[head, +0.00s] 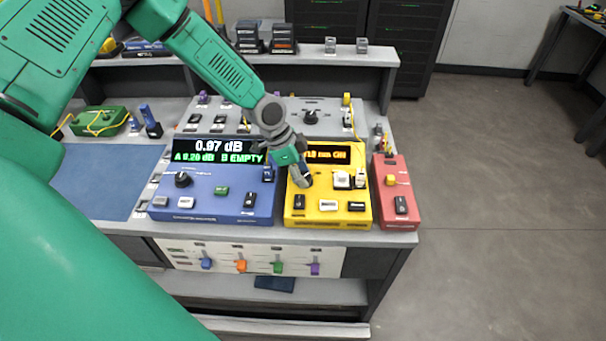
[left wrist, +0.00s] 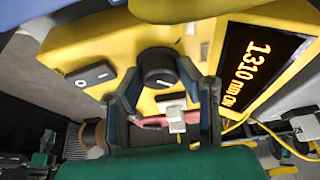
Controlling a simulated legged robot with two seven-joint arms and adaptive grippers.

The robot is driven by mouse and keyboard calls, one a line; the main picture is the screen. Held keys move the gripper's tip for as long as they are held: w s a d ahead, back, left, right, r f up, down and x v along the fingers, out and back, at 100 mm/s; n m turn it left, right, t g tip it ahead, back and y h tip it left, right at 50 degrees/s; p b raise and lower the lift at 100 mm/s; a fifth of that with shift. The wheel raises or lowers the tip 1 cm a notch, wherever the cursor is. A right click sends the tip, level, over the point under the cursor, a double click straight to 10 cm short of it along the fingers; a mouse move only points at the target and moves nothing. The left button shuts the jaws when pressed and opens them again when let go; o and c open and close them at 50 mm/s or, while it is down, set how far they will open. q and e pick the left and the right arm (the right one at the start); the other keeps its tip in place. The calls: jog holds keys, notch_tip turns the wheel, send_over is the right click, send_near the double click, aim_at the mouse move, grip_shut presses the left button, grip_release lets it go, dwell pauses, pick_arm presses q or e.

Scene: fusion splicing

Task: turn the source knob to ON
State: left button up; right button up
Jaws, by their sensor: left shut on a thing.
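The yellow source box (head: 325,213) stands on the bench, and its orange display (head: 328,155) is partly covered by my arm. In the left wrist view the display (left wrist: 250,65) reads 1310 nm and what looks like ON. The dark round source knob (left wrist: 157,68) sits on the yellow face with a pale mark on its top. My left gripper (head: 304,180) reaches down onto the box. In the left wrist view its two fingers (left wrist: 157,80) are closed around the knob, one on each side. In the head view the gripper hides most of the knob. My right gripper is not in view.
A blue meter box (head: 215,205) reading 0.97 dB stands left of the source. A red box (head: 397,200) stands close on its right. Black rocker switches (head: 299,202) line the front. A blue mat (head: 95,185) lies clear at left.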

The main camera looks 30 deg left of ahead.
pick_arm(q)
jog(key=shift+w+a, duration=0.1)
jog(key=o, duration=1)
jog(key=shift+o, duration=0.7)
jog(key=shift+a+r, duration=0.1)
jog(key=shift+r, duration=0.1)
jog(key=v, duration=1.1)
jog(key=shift+a, duration=0.2)
jog(key=shift+r, duration=0.1)
